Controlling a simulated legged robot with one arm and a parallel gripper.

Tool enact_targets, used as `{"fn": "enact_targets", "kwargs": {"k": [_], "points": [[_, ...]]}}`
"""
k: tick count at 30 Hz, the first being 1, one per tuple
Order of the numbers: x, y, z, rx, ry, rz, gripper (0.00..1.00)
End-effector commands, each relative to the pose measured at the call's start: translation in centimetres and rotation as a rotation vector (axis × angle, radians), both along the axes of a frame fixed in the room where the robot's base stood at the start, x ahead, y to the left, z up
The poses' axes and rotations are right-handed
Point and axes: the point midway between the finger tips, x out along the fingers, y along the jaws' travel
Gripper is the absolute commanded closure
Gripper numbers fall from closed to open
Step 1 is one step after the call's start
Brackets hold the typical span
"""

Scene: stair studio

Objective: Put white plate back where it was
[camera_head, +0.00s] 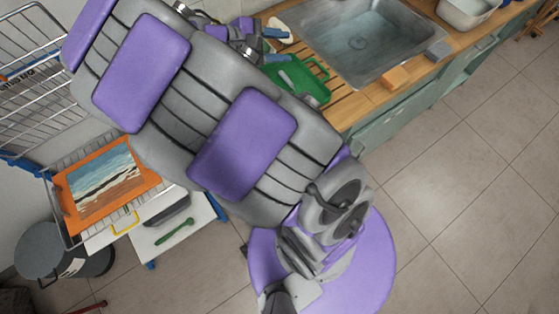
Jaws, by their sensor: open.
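No thing in view is clearly the white plate. A small whitish object (279,26) lies on the wooden counter beside the sink, just beyond my gripper's upper finger; it is partly hidden, and I cannot tell whether it is the plate. My gripper (275,46) is over the counter at the top, with its two blue-tipped fingers spread apart and nothing visible between them. A green tray (318,75) sits on the slatted counter just below the gripper, partly hidden by my arm.
A metal sink (350,40) is right of the gripper. An orange sponge (395,77), a grey block (438,48) and a white basin (470,10) stand along the counter (352,107). A wire rack (30,75) and white cart (150,243) are at left. Tiled floor (470,200) is clear at right.

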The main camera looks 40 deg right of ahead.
Motion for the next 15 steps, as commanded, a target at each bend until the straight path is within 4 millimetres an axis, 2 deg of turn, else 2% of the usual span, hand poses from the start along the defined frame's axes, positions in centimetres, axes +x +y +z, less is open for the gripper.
{"fn": "enact_targets", "kwargs": {"k": [1, 3, 8, 11, 15], "points": [[-2.2, -0.1, 0.2, 0.057, -0.045, -0.06, 0.57], [-4.9, 0.1, -0.1, 0.138, -0.1, -0.138, 0.57], [-10.5, 2.1, -1.0, 0.328, -0.214, -0.303, 0.57], [-13.7, 4.0, -1.8, 0.449, -0.273, -0.396, 0.57], [-17.4, 7.7, -2.5, 0.62, -0.347, -0.512, 0.57]]}}
